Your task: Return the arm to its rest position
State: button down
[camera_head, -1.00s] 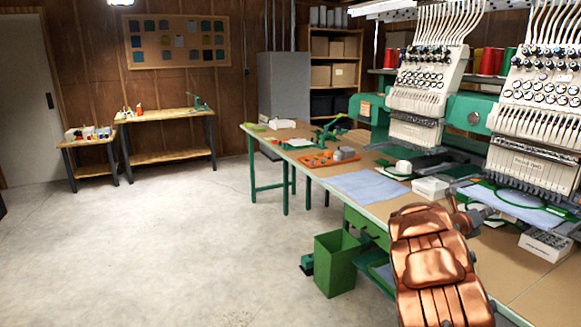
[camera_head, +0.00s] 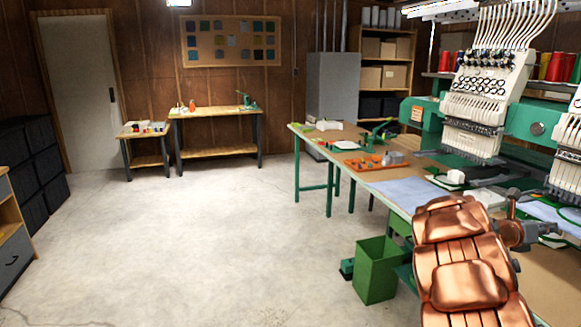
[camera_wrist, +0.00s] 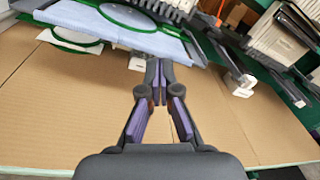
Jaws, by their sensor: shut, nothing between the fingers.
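My copper-coloured arm fills the lower right of the head view. My gripper (camera_wrist: 157,88) shows in the wrist view, its dark fingers with purple pads meeting at the tips. It is shut and holds nothing. It is over the tan work table (camera_wrist: 230,120), and its tips point toward a light blue cloth with a green hoop (camera_wrist: 120,17). In the head view the gripper's fingers are hard to make out at the right edge of my arm.
The embroidery machine (camera_head: 485,95) stands along the table's far side. A blue cloth (camera_head: 408,193) and an orange tray (camera_head: 370,162) lie on the table. A green bin (camera_head: 376,270) stands on the floor by it. The concrete floor (camera_head: 200,240) at left is clear.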

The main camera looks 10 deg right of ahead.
jog(key=s+a+r+m+g+y+p, duration=0.1)
jog(key=s+a+r+m, duration=0.1)
jog(key=s+a+m, duration=0.15)
jog(key=s+a+r+m+g+y, duration=0.1)
jog(key=s+a+r+m, duration=0.15)
jog(key=a, duration=0.25)
jog(key=s+a+f+m+y+p, duration=0.2)
jog(key=s+a+m+y, duration=0.3)
jog(key=a, duration=1.2)
jog(key=s+a+f+m+t+y+p, duration=0.1)
jog(key=s+a+f+m+y, duration=0.3)
jog(key=a, duration=1.3)
jog(key=s+a+f+m+y+p, duration=0.3)
jog(key=s+a+m+y, duration=0.3)
jog(key=a, duration=1.1)
jog(key=shift+s+a+m+t+y, duration=0.35)
jog(key=shift+s+m, duration=0.25)
jog(key=shift+s, duration=0.5)
